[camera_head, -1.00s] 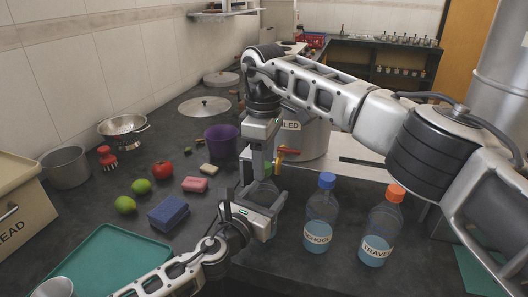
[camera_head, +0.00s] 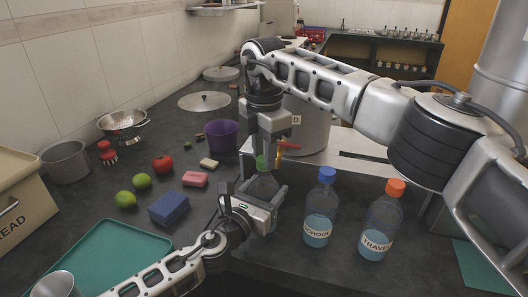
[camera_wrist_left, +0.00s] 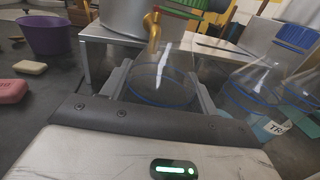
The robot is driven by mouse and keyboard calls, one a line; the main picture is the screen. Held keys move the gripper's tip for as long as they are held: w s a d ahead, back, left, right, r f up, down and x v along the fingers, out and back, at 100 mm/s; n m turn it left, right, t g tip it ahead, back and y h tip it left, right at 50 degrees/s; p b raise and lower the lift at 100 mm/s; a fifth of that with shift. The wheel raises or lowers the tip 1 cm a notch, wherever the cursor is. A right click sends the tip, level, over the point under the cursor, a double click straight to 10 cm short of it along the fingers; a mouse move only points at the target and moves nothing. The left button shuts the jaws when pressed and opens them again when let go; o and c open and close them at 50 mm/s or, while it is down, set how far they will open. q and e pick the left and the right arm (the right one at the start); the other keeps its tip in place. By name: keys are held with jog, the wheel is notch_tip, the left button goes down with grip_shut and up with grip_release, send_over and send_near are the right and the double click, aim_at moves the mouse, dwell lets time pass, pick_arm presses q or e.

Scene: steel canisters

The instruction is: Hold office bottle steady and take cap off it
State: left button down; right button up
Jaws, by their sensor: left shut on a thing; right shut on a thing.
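A clear bottle (camera_head: 262,187) with a green cap (camera_head: 261,163) stands upright on the dark counter; its label is hidden. My left gripper (camera_head: 258,206) is shut around the bottle's body. The left wrist view shows the clear bottle (camera_wrist_left: 163,84) between the fingers and the green cap (camera_wrist_left: 187,5) at the top edge. My right gripper (camera_head: 268,150) points down from above and is shut on the green cap. I cannot tell whether the cap still touches the bottle's neck.
A blue-capped SCHOOL bottle (camera_head: 320,215) and an orange-capped TRAVEL bottle (camera_head: 381,225) stand close on the right. Behind is a large metal pot (camera_head: 310,125) with a tap. A blue sponge (camera_head: 169,208), a purple bowl (camera_head: 222,135) and a teal tray (camera_head: 112,250) are left.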

jog(key=n, duration=0.7)
jog(key=shift+n, duration=0.4)
jog(key=n, duration=1.9)
jog(key=shift+r, duration=0.1)
jog(key=n, duration=1.7)
jog(key=shift+r, duration=0.25)
